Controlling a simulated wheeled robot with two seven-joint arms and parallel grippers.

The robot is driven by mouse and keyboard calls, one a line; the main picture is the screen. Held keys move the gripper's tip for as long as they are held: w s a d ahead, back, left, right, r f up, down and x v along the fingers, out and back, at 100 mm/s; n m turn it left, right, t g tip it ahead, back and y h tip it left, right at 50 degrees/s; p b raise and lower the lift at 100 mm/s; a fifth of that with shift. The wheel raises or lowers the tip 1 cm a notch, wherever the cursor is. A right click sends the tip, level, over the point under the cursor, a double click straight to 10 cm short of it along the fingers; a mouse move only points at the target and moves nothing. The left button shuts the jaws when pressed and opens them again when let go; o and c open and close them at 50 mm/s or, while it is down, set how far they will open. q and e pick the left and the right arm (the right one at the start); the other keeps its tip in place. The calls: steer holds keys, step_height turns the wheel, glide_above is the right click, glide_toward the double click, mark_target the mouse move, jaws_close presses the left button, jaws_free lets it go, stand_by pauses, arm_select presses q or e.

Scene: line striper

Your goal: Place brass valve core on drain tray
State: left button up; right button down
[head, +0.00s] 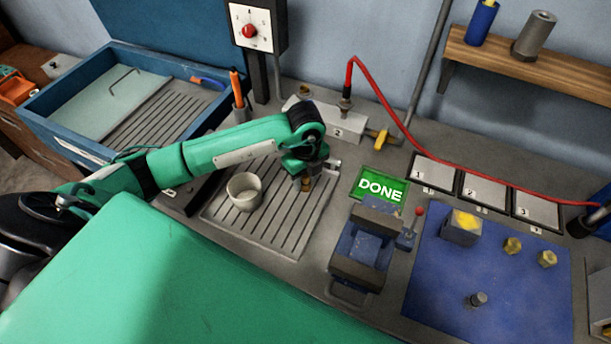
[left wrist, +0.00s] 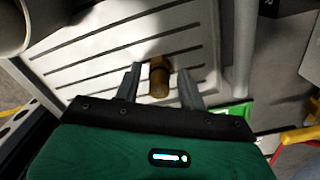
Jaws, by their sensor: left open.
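The brass valve core (head: 306,184) is a small brass cylinder at the right part of the grey grooved drain tray (head: 282,238). In the left wrist view the valve core (left wrist: 159,78) shows between my fingers with gaps on both sides, over the ribbed tray (left wrist: 90,48). It appears to rest on the tray, though its contact with the surface is not clear. My left gripper (head: 305,176) is open just above and around it, pointing down; its fingers also show in the left wrist view (left wrist: 159,84). My right gripper is not in view.
A white cup (head: 245,192) stands on the tray's left part. Right of the tray are a green DONE sign (head: 380,186), a blue vise (head: 365,250) and a blue mat (head: 450,295) with brass parts. A red hose (head: 440,151) crosses the bench behind.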

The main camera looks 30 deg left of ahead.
arm_select(q)
steer(key=shift+r, duration=0.25)
steer(key=shift+w+r, duration=0.1)
steer(key=shift+r, duration=0.2)
step_height(320, 180, up, 11)
steer(key=b, duration=0.3)
steer(key=shift+r+b, duration=0.15)
steer(key=shift+b, duration=0.15)
